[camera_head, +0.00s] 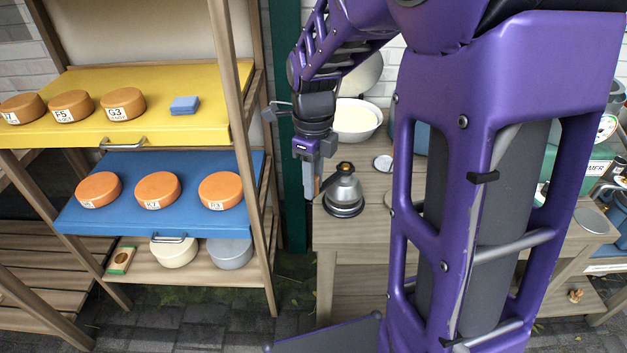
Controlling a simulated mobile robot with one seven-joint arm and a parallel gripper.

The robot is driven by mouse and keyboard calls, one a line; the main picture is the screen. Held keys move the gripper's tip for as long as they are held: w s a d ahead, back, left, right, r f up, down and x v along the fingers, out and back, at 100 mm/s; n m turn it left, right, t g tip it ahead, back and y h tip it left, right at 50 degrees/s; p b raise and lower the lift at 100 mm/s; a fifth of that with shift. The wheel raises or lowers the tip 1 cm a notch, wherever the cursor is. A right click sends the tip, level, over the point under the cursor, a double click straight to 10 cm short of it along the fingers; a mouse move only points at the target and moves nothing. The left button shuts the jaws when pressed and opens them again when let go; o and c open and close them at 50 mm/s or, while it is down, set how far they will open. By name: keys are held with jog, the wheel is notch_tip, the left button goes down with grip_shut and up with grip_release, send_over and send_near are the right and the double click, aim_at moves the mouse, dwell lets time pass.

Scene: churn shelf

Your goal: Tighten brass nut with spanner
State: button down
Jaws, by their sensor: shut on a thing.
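A brass nut (345,167) sits at the top of a grey metal domed vessel (343,190) on the wooden bench. My gripper (314,178) points down just left of the vessel. It is shut on the spanner (329,181), of which only a small part shows as a grey piece between the gripper and the vessel. The picture is too small to tell whether the spanner touches the brass nut.
A wooden rack at left has a yellow shelf (160,82) and a blue shelf (125,222) bearing orange cheese rounds. A white bowl (357,120) stands behind the vessel. A green post (287,200) stands between rack and bench (370,215). My purple arm hides much of the right side.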

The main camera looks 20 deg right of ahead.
jog(key=shift+r+p, duration=2.25)
jog(key=shift+r, duration=0.65)
